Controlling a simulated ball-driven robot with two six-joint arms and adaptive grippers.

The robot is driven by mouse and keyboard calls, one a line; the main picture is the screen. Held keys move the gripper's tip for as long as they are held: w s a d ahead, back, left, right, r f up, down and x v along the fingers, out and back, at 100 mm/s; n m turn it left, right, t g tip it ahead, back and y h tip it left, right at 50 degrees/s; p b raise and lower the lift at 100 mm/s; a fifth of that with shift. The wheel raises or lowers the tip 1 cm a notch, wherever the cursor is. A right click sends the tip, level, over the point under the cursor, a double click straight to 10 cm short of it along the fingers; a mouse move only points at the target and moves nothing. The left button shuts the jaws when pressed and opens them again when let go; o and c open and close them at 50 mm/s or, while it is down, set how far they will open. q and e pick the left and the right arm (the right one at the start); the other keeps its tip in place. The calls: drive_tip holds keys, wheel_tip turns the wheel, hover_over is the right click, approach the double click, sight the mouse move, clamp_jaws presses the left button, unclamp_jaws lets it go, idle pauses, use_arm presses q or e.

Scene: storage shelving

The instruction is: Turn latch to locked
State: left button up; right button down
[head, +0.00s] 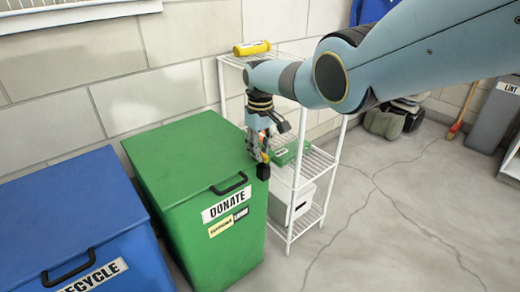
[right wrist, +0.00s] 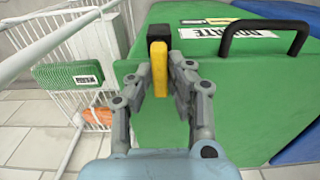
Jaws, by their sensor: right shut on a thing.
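The green bin (head: 195,165) has a closed lid and a DONATE label. In the right wrist view, a latch with a yellow handle (right wrist: 159,72) and a black block (right wrist: 158,36) sits at the side of the green bin (right wrist: 240,105). My right gripper (right wrist: 159,85) is shut on the yellow handle, with one finger on each side. In the head view, my right gripper (head: 262,158) is at the right side of the green bin, and the latch is mostly hidden by it. My left gripper is not in view.
A white wire shelf (head: 300,225) stands close to the right of the bin, with a yellow bottle (head: 252,47) on top and a green box (head: 288,153) lower down. A blue RECYCLE bin (head: 75,220) stands at left.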

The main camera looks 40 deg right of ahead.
idle(0.3)
drive_tip(key=c, duration=1.3)
unclamp_jaws()
drive_tip(key=shift+r, duration=0.1)
wheel_tip(320, 180, up, 12)
drive_tip(key=shift+f, duration=0.1)
